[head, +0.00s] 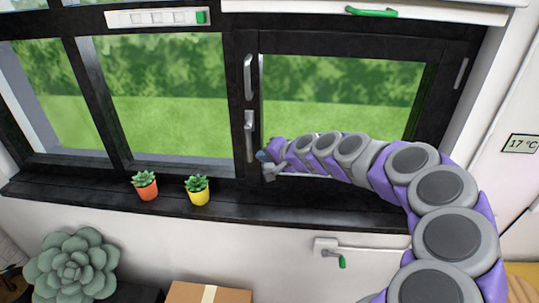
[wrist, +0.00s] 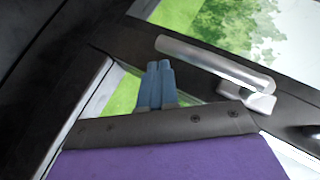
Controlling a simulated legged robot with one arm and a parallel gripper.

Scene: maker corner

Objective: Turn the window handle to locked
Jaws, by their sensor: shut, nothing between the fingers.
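The black-framed window (head: 238,48) fills the upper part of the head view. A silver lever handle (head: 250,140) on a small plate sits on its middle upright and hangs downward. A silver bar (head: 247,77) is fixed above it on the same upright. My gripper (head: 263,156) is just right of the lever's lower end; in the head view I cannot tell whether they touch. In the wrist view, my gripper's blue fingers (wrist: 159,68) are together and empty. A silver handle bar (wrist: 215,62) with a pale base lies to their right, apart from the fingertips.
Two small potted plants, one orange (head: 146,190) and one yellow (head: 198,191), stand on the dark sill (head: 90,190) to the left. A green-handled crank (head: 341,260) is on the wall below. A cardboard box (head: 208,292) and large succulent (head: 73,268) are lower left.

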